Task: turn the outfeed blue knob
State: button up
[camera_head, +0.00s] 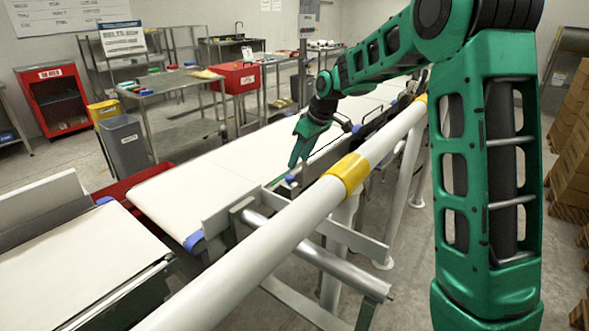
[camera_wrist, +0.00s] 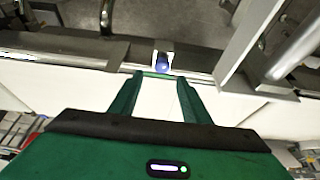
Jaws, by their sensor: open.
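A small blue knob (camera_wrist: 162,66) with a pale mount sits at the belt's side edge in the wrist view, just beyond my fingertips and roughly centred between them. In the head view a blue knob (camera_head: 290,179) shows at the near edge of the long white belt, just below my fingers. My green gripper (camera_head: 296,160) points down over that edge. In the wrist view my gripper (camera_wrist: 161,80) is open, with nothing visible held between its fingers. I cannot tell whether the fingertips touch the knob.
A white guard rail with a yellow band (camera_head: 350,170) runs between my body and the belt (camera_head: 190,190). Another blue part (camera_head: 195,241) is at the belt's near end. A grey bin (camera_head: 124,140) and a table with a red box (camera_head: 236,78) stand beyond.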

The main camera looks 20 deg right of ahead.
jog(key=shift+v, duration=1.45)
jog(key=shift+w, duration=0.1)
jog(key=m+h, duration=0.6)
jog(key=m, duration=1.2)
send_near(289, 176)
jog(key=shift+g, duration=0.4)
jog(key=x, duration=0.8)
jog(key=shift+w+f, duration=0.1)
jog(key=shift+w, duration=0.15)
